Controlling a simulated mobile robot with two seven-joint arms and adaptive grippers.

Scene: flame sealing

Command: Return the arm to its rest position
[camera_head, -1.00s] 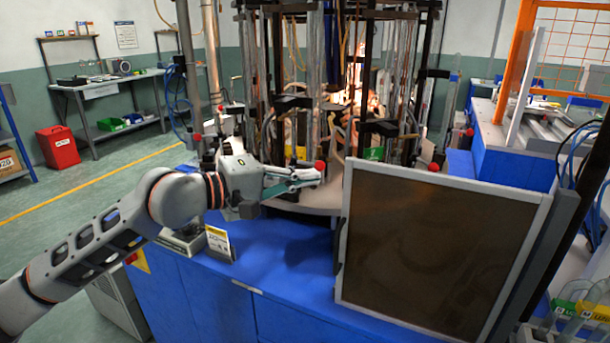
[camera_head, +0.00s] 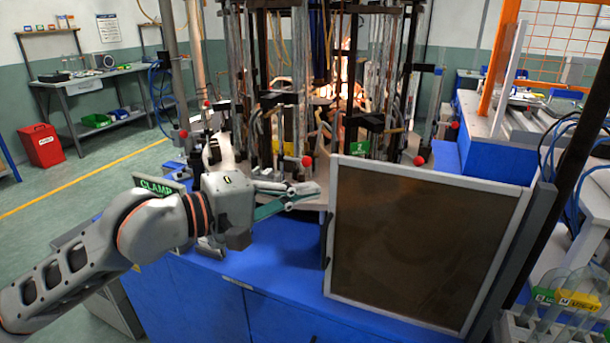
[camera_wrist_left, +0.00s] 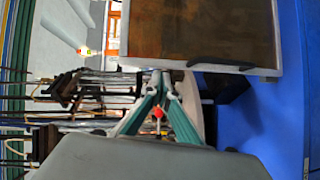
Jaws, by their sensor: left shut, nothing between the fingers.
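My left arm comes in from the left in the head view. Its gripper (camera_head: 312,189) is shut and empty, its green fingers pointing right. In that view it overlaps the front edge of the round machine plate, left of a dark framed panel (camera_head: 425,245). I cannot tell the exact gap to the plate. In the left wrist view the fingers (camera_wrist_left: 162,76) converge below the panel's edge (camera_wrist_left: 190,64). A red knob shows between the finger bars. My right gripper is in neither view.
A machine with upright glass tubes and a glowing flame (camera_head: 335,90) stands beyond the gripper on a blue cabinet (camera_head: 285,270). A green CLAMP sign (camera_head: 158,186) is beside my wrist. A red bin (camera_head: 41,146) stands far left. A tube rack (camera_head: 545,325) is at lower right.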

